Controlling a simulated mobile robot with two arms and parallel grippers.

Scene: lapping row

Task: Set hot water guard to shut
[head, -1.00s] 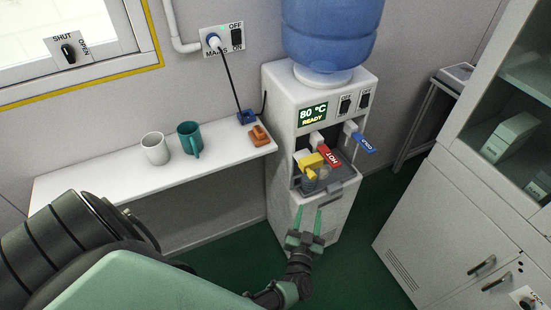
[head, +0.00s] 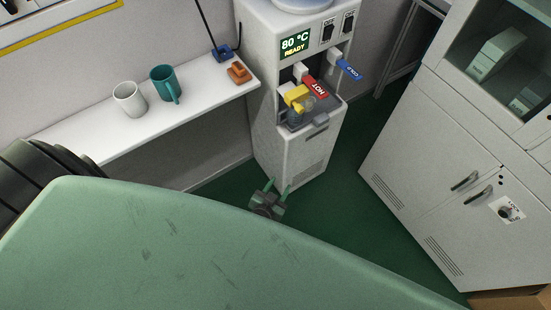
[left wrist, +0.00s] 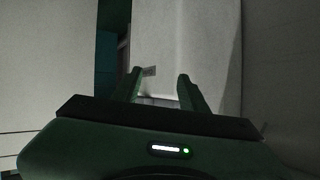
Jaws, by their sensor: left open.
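The hot water guard appears to be the yellow piece (head: 295,95) by the red HOT lever (head: 315,87) on the white water dispenser (head: 290,155). Whether the guard is open or shut is hard to tell. A clear cup-like shape (head: 308,103) shows beside it, above the drip tray. My left gripper (head: 278,186) is open and empty, low in front of the dispenser's base and well below the guard. In the left wrist view its two fingers (left wrist: 160,76) stand apart before a pale surface; the guard is not seen there. My right gripper is not in view.
The blue COLD lever (head: 348,70) sits right of HOT. The display (head: 295,45) reads 80 °C READY. A shelf (head: 90,140) at left holds a white mug (head: 129,99) and a teal mug (head: 164,83). A grey cabinet (head: 430,165) stands at right. Green floor is clear between.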

